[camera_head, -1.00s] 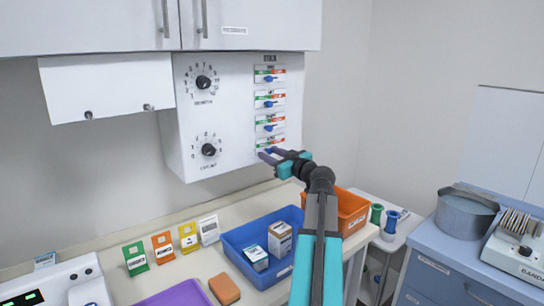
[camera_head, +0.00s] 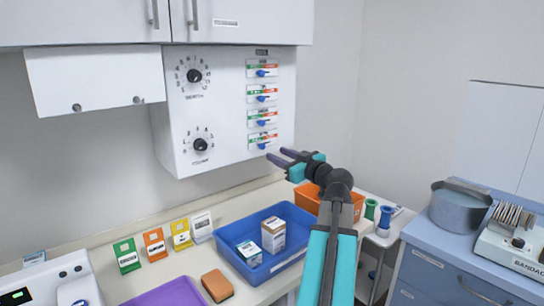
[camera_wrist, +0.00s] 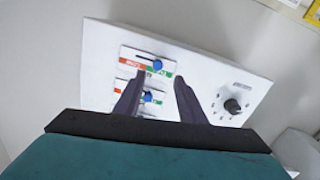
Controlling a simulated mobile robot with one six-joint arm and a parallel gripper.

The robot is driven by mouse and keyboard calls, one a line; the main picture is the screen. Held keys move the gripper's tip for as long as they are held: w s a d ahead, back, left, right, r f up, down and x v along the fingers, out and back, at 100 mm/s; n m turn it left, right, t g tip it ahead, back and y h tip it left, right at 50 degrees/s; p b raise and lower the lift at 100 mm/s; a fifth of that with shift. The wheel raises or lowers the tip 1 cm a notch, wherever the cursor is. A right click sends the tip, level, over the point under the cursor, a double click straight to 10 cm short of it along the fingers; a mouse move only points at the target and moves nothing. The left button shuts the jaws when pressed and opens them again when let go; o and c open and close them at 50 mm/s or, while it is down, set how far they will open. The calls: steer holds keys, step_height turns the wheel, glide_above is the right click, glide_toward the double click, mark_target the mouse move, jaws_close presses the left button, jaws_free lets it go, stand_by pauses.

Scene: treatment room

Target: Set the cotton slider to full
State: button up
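The white wall panel (camera_head: 225,110) carries a column of several sliders with blue knobs and red-orange-green labels; the label words are too small to read, so I cannot tell which is cotton. The lowest slider knob (camera_head: 262,146) sits near the middle of its track, toward the green side. In the wrist view the panel is upside down; a nearer slider knob (camera_wrist: 157,64) shows just beyond my fingers, and another knob (camera_wrist: 148,97) between them. My gripper (camera_head: 277,155) is open and empty at the panel's lower right, apparently apart from the knobs.
Two round dials (camera_head: 195,76) are on the panel's left half. Cabinets hang above. On the counter below are a blue tray (camera_head: 232,249) with small boxes, an orange bin (camera_head: 310,197), a sponge (camera_head: 217,285) and colored packets. Free air lies right of the panel.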

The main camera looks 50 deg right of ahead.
steer(key=b+v, duration=0.1)
steer(key=v, duration=0.4)
steer(key=shift+s+a, duration=0.1)
steer(key=shift+s, duration=0.25)
stand_by(0.3)
